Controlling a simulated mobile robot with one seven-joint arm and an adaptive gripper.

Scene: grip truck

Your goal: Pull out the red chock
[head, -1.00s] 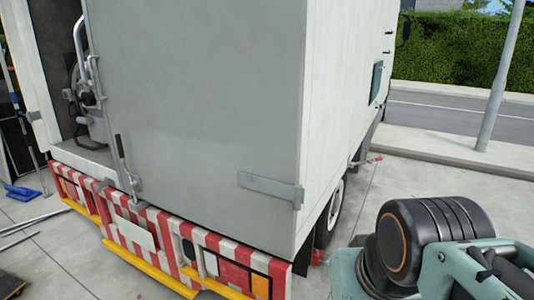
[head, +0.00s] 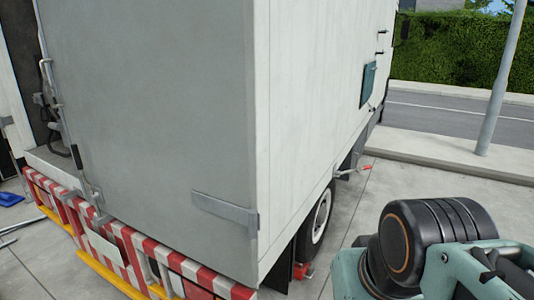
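A small red thing (head: 304,271), which looks like the red chock, is on the ground by the rear wheel (head: 321,216) of the white truck in the head view. It is small and partly hidden behind the truck's rear corner, so its exact shape and contact with the tyre cannot be told. Part of my arm shows at the lower right of the head view, to the right of the wheel. My gripper is not in the picture.
The truck's box body (head: 160,130) fills the left and middle, with a red-and-white striped rear bumper (head: 140,262). A red-tipped handle (head: 352,170) sticks out from its side. Bare pavement (head: 345,265) lies right of the truck. A pole (head: 497,85) stands farther back.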

